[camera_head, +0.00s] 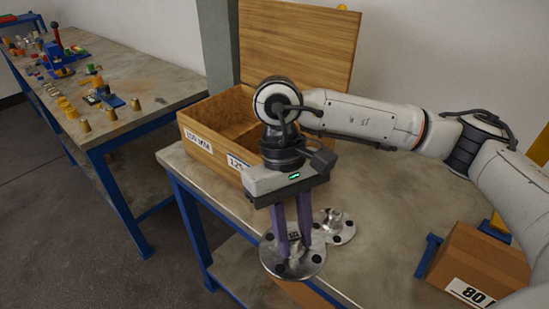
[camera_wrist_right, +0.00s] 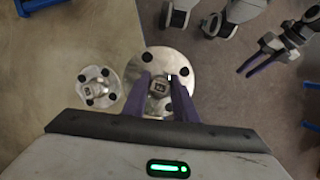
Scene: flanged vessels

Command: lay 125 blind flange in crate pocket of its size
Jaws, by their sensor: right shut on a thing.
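The larger blind flange (camera_head: 307,262), a steel disc with dark bolt holes and a central boss, is in my right gripper (camera_head: 292,242), whose purple fingers are shut on the boss. In the right wrist view the flange (camera_wrist_right: 178,66) has a mark like 125 on its boss; it hangs across the table's edge line. A smaller flange (camera_head: 342,230) lies on the table beside it, also seen in the wrist view (camera_wrist_right: 101,74). The wooden crate (camera_head: 215,165), lid up, has labels 100 MM and 125; my arm hides part of its inside. My left gripper (camera_wrist_right: 258,63) is open and empty.
A cardboard box (camera_head: 487,262) labelled 80 stands at the right. The crate's raised lid (camera_head: 300,40) stands at the back, beside a grey post (camera_head: 216,45). Another bench (camera_head: 130,90) with small parts is at the left. Bare tabletop (camera_head: 375,195) lies right of the crate.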

